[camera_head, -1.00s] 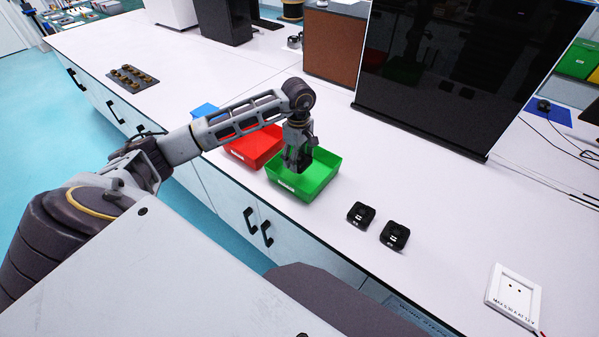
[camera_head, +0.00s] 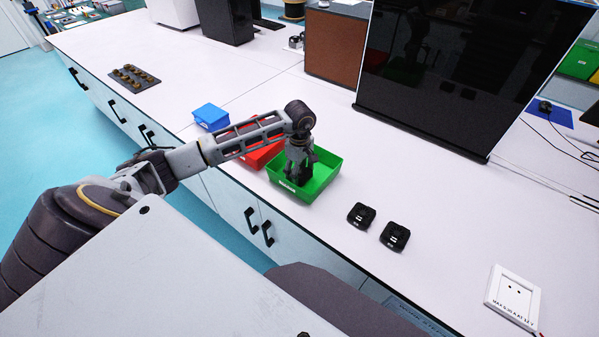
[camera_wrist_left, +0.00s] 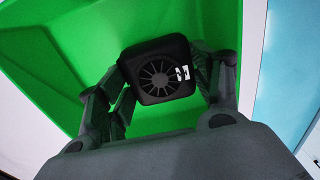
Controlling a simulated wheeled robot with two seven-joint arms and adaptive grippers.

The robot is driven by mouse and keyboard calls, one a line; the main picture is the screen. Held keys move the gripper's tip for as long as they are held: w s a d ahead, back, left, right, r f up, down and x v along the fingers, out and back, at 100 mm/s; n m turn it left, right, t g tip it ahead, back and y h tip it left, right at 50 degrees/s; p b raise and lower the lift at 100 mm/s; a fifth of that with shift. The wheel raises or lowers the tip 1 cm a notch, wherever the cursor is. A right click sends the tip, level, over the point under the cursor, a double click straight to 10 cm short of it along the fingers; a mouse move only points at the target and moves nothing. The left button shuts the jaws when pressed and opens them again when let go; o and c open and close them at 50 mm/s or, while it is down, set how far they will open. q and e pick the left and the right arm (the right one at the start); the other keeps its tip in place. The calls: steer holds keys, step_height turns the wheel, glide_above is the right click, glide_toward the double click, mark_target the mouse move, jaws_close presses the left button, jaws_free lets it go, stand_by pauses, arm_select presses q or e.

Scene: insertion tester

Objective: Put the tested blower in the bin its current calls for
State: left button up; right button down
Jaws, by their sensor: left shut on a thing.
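My left gripper (camera_head: 302,178) points down into the green bin (camera_head: 327,177). It is shut on a black square blower (camera_wrist_left: 158,72), which shows between the fingers in the left wrist view with its round grille and a small white label facing the camera. The green bin's inside (camera_wrist_left: 60,50) fills most of that view behind the blower. I cannot tell whether the blower touches the bin floor. The red bin (camera_head: 259,156) is beside the green one, partly hidden by my arm. A blue bin (camera_head: 210,117) stands farther left. My right gripper is not in view.
Two more black blowers (camera_head: 361,215) and (camera_head: 395,236) lie on the bench right of the green bin. A white test fixture (camera_head: 513,295) with two dark contacts sits at the lower right. A large black screen (camera_head: 440,80) stands behind.

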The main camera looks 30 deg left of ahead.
mark_target(300, 172)
arm_select(q)
steer(key=shift+f, duration=0.65)
steer(key=o, duration=0.7)
steer(key=shift+o, duration=0.8)
steer(key=shift+r, duration=0.75)
step_height(300, 172, up, 5)
steer(key=shift+f, duration=0.1)
steer(key=shift+r+b, duration=0.3)
steer(key=shift+r, duration=2.65)
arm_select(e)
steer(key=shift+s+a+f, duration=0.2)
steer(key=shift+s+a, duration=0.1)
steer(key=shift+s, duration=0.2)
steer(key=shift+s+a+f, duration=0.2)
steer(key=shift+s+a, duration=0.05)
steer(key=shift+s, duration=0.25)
